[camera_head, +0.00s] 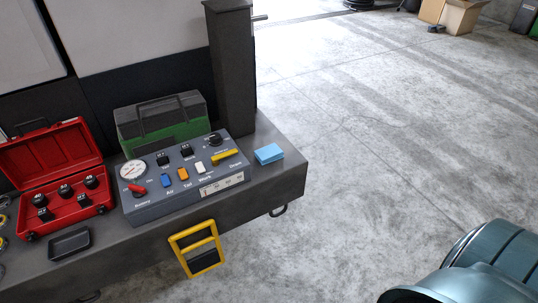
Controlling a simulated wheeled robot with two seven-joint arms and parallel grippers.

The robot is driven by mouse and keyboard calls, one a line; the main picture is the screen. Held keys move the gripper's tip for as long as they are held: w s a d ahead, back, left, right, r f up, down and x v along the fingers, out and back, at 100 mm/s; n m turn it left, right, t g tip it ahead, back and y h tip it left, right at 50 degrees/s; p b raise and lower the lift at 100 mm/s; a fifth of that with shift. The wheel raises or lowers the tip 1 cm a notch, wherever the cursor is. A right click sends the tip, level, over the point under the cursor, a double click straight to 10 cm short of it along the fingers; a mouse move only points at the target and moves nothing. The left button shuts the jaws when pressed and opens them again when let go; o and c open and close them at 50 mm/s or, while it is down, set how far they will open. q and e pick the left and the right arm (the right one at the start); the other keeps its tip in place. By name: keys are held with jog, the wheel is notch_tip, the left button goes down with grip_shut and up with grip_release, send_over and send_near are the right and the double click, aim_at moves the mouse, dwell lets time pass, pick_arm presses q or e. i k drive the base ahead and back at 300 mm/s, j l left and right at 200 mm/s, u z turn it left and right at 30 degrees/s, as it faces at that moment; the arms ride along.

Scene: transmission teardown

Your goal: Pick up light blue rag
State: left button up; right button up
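The light blue rag (269,154) lies as a small folded block on the grey bench top, near the bench's right end. It sits just right of the grey control panel, with a small gap between them. Nothing covers it from this view. Neither of my grippers shows in the head view.
The grey bench (289,172) holds a control panel (160,206) with gauge and switches, an open red case (62,222), a black tray (69,243) and a green box (165,129). A dark post (232,75) stands behind the rag. A teal rounded object (480,275) is at lower right. Floor between is clear.

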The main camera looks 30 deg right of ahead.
aim_at(271, 152)
jog(key=i+l+u, duration=0.1)
jog(key=l, duration=0.35)
jog(key=i+l+u, duration=0.1)
jog(key=i+l, duration=0.15)
jog(key=l, duration=0.2)
jog(key=i+l+u, duration=0.1)
jog(key=l, duration=0.35)
jog(key=i+l+u, duration=0.15)
jog(key=l, duration=0.3)
jog(key=i+l+u, duration=0.1)
jog(key=l, duration=0.4)
